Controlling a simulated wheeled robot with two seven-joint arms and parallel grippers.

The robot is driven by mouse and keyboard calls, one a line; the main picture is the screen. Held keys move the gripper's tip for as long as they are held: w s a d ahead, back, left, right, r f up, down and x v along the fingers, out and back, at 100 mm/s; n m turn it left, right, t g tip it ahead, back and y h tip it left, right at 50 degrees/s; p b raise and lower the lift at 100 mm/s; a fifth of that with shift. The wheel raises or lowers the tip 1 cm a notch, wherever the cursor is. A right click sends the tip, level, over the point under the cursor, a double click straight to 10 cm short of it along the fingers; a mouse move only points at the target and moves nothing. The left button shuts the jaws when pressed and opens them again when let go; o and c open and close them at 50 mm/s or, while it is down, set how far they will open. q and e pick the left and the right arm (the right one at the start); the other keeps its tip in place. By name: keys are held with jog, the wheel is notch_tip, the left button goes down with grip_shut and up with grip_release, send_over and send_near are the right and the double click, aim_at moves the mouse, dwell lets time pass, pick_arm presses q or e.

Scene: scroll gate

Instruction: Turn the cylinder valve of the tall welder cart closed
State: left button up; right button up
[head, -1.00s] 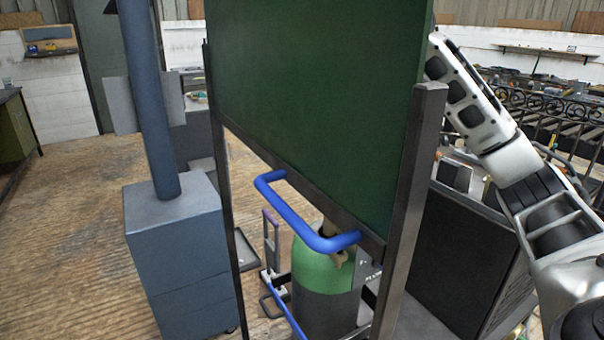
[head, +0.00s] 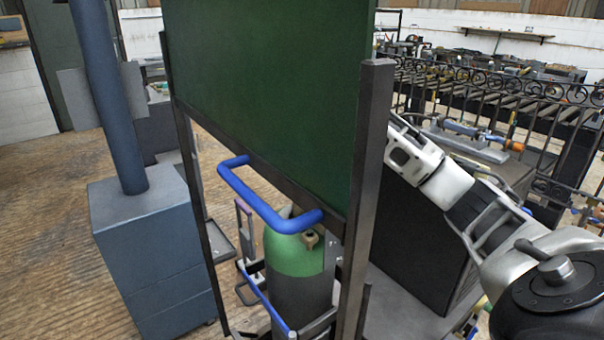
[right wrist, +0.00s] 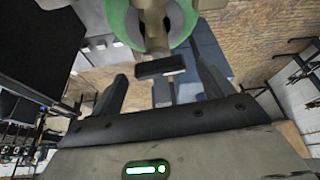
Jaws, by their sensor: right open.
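The tall welder cart shows its blue handle (head: 255,200) below the green screen in the head view. Its cylinder (head: 295,255) has a green top and dark body and stands upright under the handle. The cylinder valve (head: 312,238) is partly visible at the cylinder's top, just below the handle's right end. In the right wrist view the valve has a dark flat handle (right wrist: 160,67) in front of the green cylinder top (right wrist: 124,20). My right gripper (right wrist: 162,90) is open, its fingers to either side of the dark handle; contact is unclear. In the head view the screen and post hide it.
A green screen (head: 270,90) with a dark post (head: 368,190) stands in front of the cart. A blue-grey cabinet (head: 145,240) with a column is at left. A dark box-shaped unit (head: 425,230) stands right of the post.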

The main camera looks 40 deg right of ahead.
jog(key=shift+w+f, duration=0.15)
jog(key=shift+f, duration=0.2)
jog(key=c, duration=1)
jog(key=shift+m+h, duration=0.3)
jog(key=shift+m, duration=0.4)
jog(key=o, duration=1)
jog(key=v, duration=1.6)
